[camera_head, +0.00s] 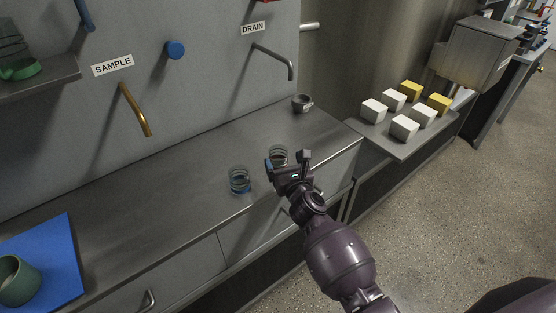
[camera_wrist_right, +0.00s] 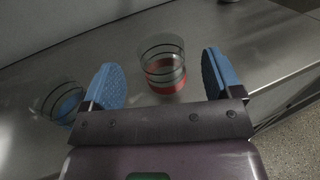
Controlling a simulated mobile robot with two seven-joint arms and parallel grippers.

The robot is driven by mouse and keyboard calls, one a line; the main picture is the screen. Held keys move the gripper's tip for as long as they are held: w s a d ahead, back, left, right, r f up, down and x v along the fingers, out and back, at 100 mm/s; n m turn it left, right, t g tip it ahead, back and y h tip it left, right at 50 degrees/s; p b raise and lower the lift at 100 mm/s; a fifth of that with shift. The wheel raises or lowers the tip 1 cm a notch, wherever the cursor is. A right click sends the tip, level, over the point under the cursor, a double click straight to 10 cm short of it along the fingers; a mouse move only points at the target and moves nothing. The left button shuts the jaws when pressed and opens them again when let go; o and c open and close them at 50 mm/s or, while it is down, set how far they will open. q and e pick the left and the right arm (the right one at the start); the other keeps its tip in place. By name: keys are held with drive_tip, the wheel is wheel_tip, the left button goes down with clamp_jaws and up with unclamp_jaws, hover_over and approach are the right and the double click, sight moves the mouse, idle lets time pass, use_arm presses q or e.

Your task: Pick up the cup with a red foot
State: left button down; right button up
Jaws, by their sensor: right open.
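The clear cup with dark rings and a red foot (camera_wrist_right: 163,62) stands upright on the steel counter in the right wrist view. It shows beyond and between my two blue finger pads, with a gap to each. In the head view this cup (camera_head: 278,153) is just behind my right gripper (camera_head: 287,162), which covers its lower part. My right gripper is open and empty. A similar cup with a blue foot (camera_head: 239,182) stands left of the gripper; it also shows at the left of the wrist view (camera_wrist_right: 63,102). My left gripper is not in view.
A small grey cup (camera_head: 302,103) stands farther back on the counter (camera_head: 180,190). A blue mat (camera_head: 60,250) with a green mug (camera_head: 17,280) lies at left. White and yellow blocks (camera_head: 404,127) sit on a right side shelf. Taps project from the wall.

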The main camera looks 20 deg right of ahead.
sight(281, 157)
drive_tip(key=shift+w+a+f, duration=0.1)
drive_tip(key=shift+w+f, duration=0.1)
drive_tip(key=shift+w, duration=0.95)
drive_tip(key=shift+w+r, duration=0.1)
drive_tip(key=shift+w, duration=0.45)
drive_tip(key=shift+c, duration=0.2)
drive_tip(key=c, duration=1)
